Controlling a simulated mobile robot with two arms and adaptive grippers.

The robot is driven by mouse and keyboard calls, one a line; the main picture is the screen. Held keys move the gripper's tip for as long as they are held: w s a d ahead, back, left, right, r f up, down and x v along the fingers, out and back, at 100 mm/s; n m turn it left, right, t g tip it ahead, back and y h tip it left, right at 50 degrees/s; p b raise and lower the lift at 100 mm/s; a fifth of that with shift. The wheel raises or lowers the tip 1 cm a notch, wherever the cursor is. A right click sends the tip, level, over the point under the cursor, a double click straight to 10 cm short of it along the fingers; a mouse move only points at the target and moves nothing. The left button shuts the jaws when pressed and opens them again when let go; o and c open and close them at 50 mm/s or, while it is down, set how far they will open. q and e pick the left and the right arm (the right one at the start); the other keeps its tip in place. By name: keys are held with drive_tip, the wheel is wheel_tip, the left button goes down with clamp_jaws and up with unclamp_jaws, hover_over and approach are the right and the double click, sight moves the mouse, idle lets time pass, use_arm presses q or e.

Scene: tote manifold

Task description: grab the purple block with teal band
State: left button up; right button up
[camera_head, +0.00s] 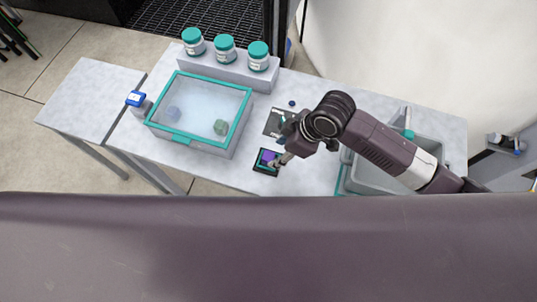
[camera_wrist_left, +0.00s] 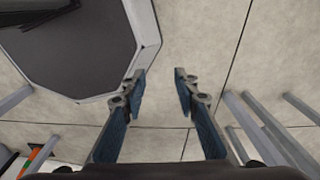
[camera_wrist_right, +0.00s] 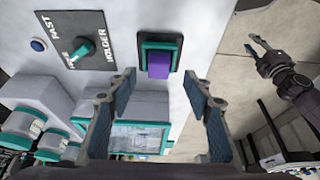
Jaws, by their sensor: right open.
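The purple block with a teal band (camera_wrist_right: 158,66) sits in a dark holder (camera_wrist_right: 176,42) on the table, seen in the right wrist view. In the head view the block (camera_head: 266,156) is partly covered by my right gripper (camera_head: 277,161). In the right wrist view my right gripper (camera_wrist_right: 160,76) is open and empty, its fingertips on either side of the block's line and short of it; the height gap is hard to tell. My left gripper (camera_wrist_left: 160,73) is open and empty above the floor.
A teal-rimmed clear-lidded tote (camera_head: 190,142) stands left of the holder, with several lidded jars behind it on a step (camera_head: 222,73). A dial plate (camera_wrist_right: 85,40) lies beside the holder. A grey bin (camera_head: 372,180) is at the right.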

sight(269, 156)
drive_tip(key=shift+a+f, duration=0.2)
drive_tip(key=shift+f, duration=0.05)
drive_tip(key=p+x, duration=0.1)
drive_tip(key=x, duration=0.3)
drive_tip(key=shift+w+a, duration=0.15)
drive_tip(key=shift+a+f, duration=0.1)
drive_tip(key=shift+f, duration=0.2)
use_arm(q)
drive_tip(key=shift+w+r, duration=0.9)
drive_tip(key=shift+w, duration=0.05)
use_arm(e)
drive_tip(key=shift+w, duration=0.1)
use_arm(q)
drive_tip(key=shift+s, duration=0.1)
use_arm(e)
drive_tip(key=c, duration=0.5)
use_arm(q)
drive_tip(key=shift+s, duration=0.45)
use_arm(e)
drive_tip(key=c, duration=0.7)
